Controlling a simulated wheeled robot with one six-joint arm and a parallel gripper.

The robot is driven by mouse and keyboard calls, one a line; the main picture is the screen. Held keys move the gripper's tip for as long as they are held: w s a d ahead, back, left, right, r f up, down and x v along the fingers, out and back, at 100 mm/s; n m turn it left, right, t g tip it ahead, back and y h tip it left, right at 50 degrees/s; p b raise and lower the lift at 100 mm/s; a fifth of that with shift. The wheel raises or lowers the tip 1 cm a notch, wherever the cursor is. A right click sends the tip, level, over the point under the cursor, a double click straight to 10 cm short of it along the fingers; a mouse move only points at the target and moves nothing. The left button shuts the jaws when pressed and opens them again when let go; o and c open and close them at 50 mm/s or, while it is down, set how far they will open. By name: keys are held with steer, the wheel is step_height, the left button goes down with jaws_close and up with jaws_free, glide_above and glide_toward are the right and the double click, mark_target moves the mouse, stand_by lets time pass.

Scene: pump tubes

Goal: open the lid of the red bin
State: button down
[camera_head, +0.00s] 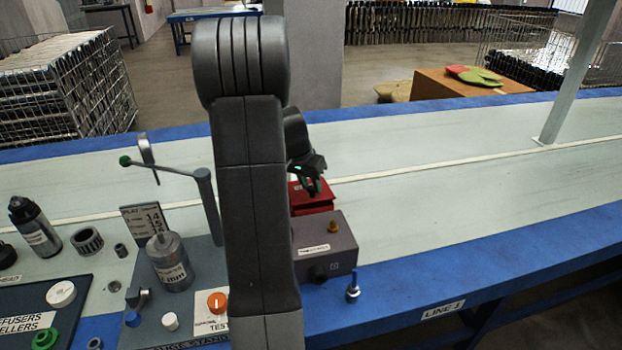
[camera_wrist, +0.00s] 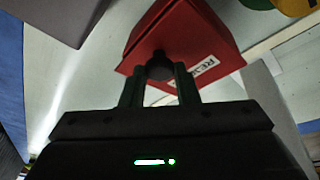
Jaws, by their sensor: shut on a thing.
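The red bin (camera_head: 316,206) sits on the conveyor bench behind a grey box, partly hidden by my arm in the head view. In the wrist view the red bin (camera_wrist: 185,32) shows a white label (camera_wrist: 207,63) with dark lettering, partly readable. A dark round knob (camera_wrist: 159,66) stands at its near edge. My gripper (camera_wrist: 159,76) is shut on this knob, one finger on each side. In the head view my gripper (camera_head: 312,181) is just above the bin. I cannot tell from these frames whether the lid is raised at all.
The grey box (camera_head: 325,247) with a brass knob stands directly in front of the bin. A blue-topped peg (camera_head: 353,287) stands near the bench's front edge. The gauge stand (camera_head: 172,262) and a green-tipped lever (camera_head: 126,161) are to the left.

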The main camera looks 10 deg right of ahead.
steer(key=w+r+g+p, duration=0.1)
steer(key=p, duration=0.2)
steer(key=w+r+g+p, duration=0.1)
steer(key=r+p, duration=0.1)
steer(key=p, duration=0.2)
steer(key=shift+r+g+p, duration=0.2)
steer(key=shift+g+p, duration=0.1)
steer(key=shift+g, duration=0.1)
steer(key=w+g+p, duration=0.1)
steer(key=p, duration=0.1)
steer(key=r+g+p, duration=0.1)
steer(key=p, duration=0.1)
steer(key=shift+w+n, duration=0.4)
steer(key=shift+w+g+p, duration=0.4)
steer(key=shift+p, duration=0.45)
steer(key=c, duration=1.1)
jaws_free()
steer(key=shift+r, duration=0.1)
step_height(320, 180, up, 10)
